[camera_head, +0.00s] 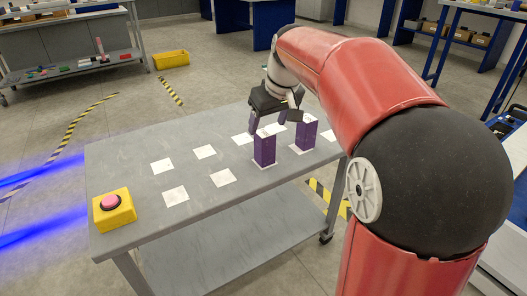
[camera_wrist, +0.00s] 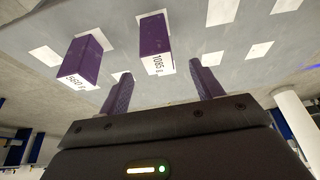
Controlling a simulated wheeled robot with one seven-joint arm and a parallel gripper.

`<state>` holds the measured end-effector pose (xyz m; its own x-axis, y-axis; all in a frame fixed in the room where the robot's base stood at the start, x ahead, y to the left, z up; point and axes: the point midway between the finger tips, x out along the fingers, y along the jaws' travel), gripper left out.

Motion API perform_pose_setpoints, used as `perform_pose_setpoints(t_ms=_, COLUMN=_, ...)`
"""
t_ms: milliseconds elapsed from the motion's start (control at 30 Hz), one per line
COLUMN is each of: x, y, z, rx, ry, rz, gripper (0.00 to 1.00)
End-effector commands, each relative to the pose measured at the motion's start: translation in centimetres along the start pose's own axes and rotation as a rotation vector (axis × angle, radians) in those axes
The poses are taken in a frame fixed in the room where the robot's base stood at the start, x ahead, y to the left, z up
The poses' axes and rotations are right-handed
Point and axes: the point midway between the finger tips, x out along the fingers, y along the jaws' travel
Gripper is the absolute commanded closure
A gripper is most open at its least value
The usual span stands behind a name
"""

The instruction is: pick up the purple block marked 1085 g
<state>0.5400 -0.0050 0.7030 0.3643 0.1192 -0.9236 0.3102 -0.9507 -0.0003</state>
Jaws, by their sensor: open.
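The purple block marked 1085 g (camera_wrist: 154,34) stands upright on the grey cart (camera_head: 115,165). Its white labelled end faces the wrist camera, and in the head view it appears to be the left block (camera_head: 265,152). A second purple block (camera_wrist: 86,58), with a label that seems to read 560 g, stands beside it; this is the right block (camera_head: 306,134) in the head view. My gripper (camera_head: 270,120) is open and empty, just beyond and above the 1085 g block. In the wrist view, its fingertips (camera_wrist: 160,72) lie to either side of the block's labelled end, apparently short of it.
Several white squares mark the cart top, and its left part is clear apart from a yellow box with a red button (camera_head: 112,208). A yellow bin (camera_head: 171,59) is on the floor behind. Other workbenches stand farther off.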

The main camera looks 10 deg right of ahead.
Motion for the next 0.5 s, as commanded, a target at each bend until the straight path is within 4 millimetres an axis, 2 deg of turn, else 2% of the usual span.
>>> perform_pose_setpoints(t_ms=333, x=3.6, y=0.2, z=0.0, rx=0.000, ry=-0.003, rz=0.000, gripper=0.35)
perform_pose_setpoints(t_ms=500, x=6.2, y=0.3, z=-0.1, rx=0.001, ry=-0.005, rz=-0.001, gripper=0.35)
